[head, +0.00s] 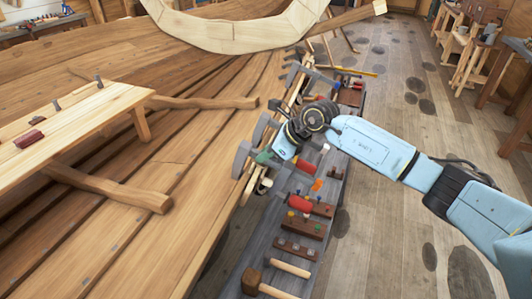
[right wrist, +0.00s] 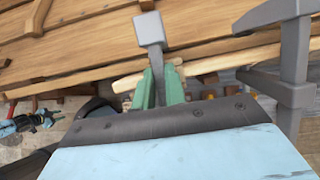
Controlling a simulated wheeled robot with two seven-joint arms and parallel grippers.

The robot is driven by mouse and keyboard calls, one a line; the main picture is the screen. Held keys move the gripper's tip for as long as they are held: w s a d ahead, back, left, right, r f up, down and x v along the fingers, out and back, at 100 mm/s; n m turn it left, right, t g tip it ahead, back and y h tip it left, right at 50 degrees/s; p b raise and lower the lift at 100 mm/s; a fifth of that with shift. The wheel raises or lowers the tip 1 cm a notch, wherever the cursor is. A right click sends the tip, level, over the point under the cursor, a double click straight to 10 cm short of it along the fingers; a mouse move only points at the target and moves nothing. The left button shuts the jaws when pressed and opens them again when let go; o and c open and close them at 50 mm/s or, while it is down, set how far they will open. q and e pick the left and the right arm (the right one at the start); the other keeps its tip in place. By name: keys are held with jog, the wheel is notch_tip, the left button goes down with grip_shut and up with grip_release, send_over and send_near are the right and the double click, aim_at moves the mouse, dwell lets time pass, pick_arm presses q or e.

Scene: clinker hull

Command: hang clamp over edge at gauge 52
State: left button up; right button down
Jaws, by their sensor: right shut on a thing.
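My right gripper (head: 266,158) is at the hull's upper edge in the head view. In the right wrist view its green fingers (right wrist: 160,88) are shut on the grey bar of a clamp (right wrist: 150,32). The clamp's square head sticks out beyond the fingertips, over the planks. The held clamp (head: 241,160) shows grey beside the fingers in the head view; whether it touches the edge I cannot tell. Another grey clamp (head: 262,128) stands just beyond, large at right in the right wrist view (right wrist: 292,60). No gauge number is readable. My left gripper is not visible in the head view.
A narrow grey bench (head: 330,185) runs beside the hull, with red-handled tools, wooden blocks and a mallet (head: 252,282). More grey clamps (head: 292,76) sit farther along the edge. A plank staging (head: 70,125) lies left. The floor (head: 400,240) at right is open.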

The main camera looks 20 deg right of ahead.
jog(key=shift+w, duration=0.1)
jog(key=shift+f, duration=0.15)
dwell(0.5)
jog(key=c, duration=1.4)
grip_release()
jog(key=shift+s+d, duration=0.1)
jog(key=shift+s, duration=0.1)
jog(key=shift+o, duration=0.2)
jog(key=shift+f, duration=0.15)
jog(key=b+v, duration=0.1)
jog(key=v, duration=1.2)
jog(key=shift+r+b, duration=0.25)
jog(key=shift+b, duration=0.15)
jog(key=shift+s, duration=0.1)
